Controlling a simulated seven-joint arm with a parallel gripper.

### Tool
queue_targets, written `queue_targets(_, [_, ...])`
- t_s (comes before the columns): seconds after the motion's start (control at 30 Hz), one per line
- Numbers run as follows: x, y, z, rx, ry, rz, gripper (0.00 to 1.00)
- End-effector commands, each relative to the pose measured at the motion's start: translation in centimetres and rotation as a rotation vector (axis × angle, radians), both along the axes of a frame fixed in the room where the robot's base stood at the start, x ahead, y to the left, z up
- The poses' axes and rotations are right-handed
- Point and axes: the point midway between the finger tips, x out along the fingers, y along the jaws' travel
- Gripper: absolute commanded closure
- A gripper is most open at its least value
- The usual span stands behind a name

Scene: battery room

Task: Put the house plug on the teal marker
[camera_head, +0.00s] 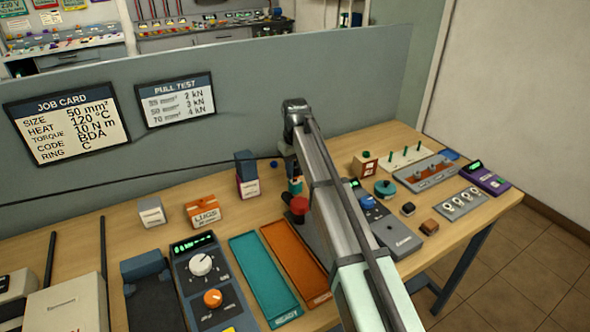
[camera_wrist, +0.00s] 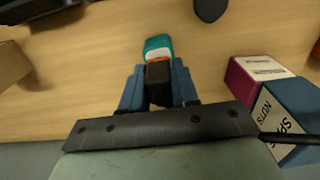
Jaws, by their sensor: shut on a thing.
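My gripper (camera_wrist: 158,90), with blue fingers, is shut on a small black piece with an orange edge, which I take for the house plug (camera_wrist: 158,82). A teal patch with a white band (camera_wrist: 158,46) shows just past it in the wrist view. It looks like the teal marker, but I cannot tell whether the plug touches it or is above it. In the head view my gripper (camera_head: 293,176) is at the back middle of the bench, partly hidden by my arm, with a bit of teal (camera_head: 295,187) below its fingers.
Stacked blue and magenta boxes (camera_head: 247,178) stand close to the left of my gripper in the head view. A red knob (camera_head: 299,204) is just in front. An orange tray (camera_head: 292,256) and a teal tray (camera_head: 262,262) lie nearer. A grey panel (camera_head: 225,105) closes the back.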

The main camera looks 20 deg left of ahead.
Motion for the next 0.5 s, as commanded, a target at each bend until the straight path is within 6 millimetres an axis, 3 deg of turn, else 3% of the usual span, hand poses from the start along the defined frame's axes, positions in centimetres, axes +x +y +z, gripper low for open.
queue_targets(0.33, [0.01,0.01,-0.29,0.000,0.000,0.000,1.00])
queue_targets(0.37, [0.02,0.01,-0.25,0.000,0.000,0.000,0.68])
queue_targets(0.5, [0.02,0.01,-0.23,0.000,0.000,0.000,0.54])
